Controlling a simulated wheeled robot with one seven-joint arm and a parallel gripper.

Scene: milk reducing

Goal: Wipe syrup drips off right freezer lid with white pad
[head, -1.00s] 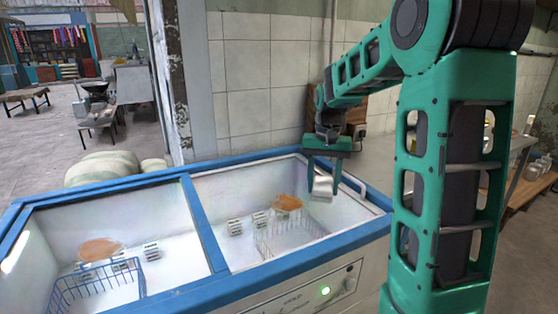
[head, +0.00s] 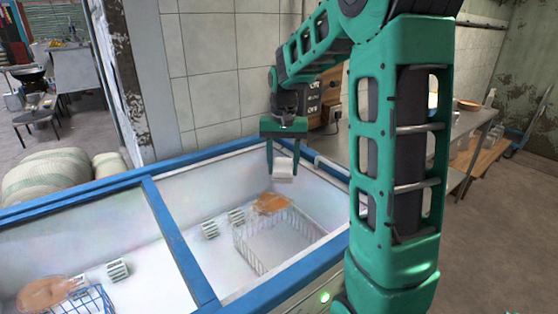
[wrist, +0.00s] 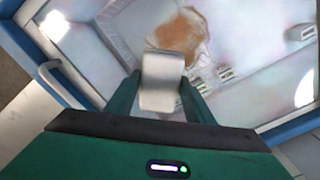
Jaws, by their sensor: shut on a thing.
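My gripper (head: 283,172) is shut on the white pad (head: 284,168) and holds it over the right freezer lid (head: 205,245). The pad also shows between the fingers in the wrist view (wrist: 161,80). An orange-brown syrup patch (head: 271,203) shows on the right lid, just below and left of the pad; it is also in the wrist view (wrist: 184,34), just beyond the pad. Whether the pad touches the lid, I cannot tell. Another syrup-coloured patch (head: 46,293) shows on the left lid (head: 110,225).
A wire basket (head: 275,240) and small white vented pieces show through the lid. The freezer's blue frame (head: 170,235) runs around the lids. A lid handle (wrist: 58,82) stands at one side. Sacks (head: 45,175) lie behind left; a wall stands behind, a side table (head: 470,130) right.

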